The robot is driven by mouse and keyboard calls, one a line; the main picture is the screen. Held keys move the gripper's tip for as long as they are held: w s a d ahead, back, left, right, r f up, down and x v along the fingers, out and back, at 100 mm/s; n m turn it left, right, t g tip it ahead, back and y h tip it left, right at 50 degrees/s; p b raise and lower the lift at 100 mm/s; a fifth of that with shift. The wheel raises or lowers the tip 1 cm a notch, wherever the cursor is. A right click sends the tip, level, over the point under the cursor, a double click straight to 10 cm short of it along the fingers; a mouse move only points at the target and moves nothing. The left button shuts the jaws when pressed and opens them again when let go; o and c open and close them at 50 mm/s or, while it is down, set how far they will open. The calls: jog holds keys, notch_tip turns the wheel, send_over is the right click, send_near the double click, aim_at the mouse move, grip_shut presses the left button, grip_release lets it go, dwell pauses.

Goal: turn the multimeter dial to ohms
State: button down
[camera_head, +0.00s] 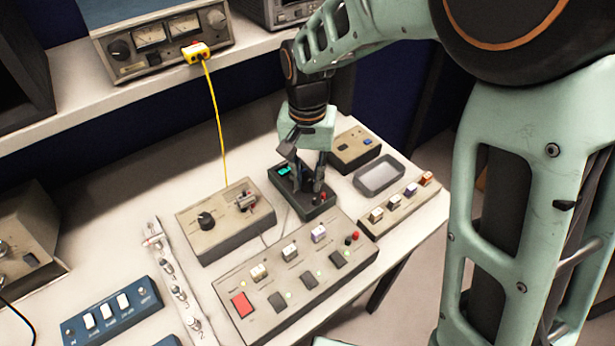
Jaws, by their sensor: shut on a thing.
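The multimeter looks to be the small black box (303,203) with a lit teal display (285,170), standing among the panels on the bench. My gripper (306,178) points down onto its top from above. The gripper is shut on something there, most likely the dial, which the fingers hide. I cannot read the dial's setting. A red spot shows near the box's front right corner.
A beige box with a black knob (207,220) stands left of the multimeter. A long switch panel (294,280) lies in front. A grey tray (379,176) and a beige box (354,147) are to the right. A yellow cable (217,120) hangs from the shelf.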

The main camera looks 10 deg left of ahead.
aim_at(308, 182)
dwell(0.4)
jog(key=c, duration=1.7)
grip_release()
notch_tip(308, 182, up, 12)
jog(key=shift+r, duration=0.1)
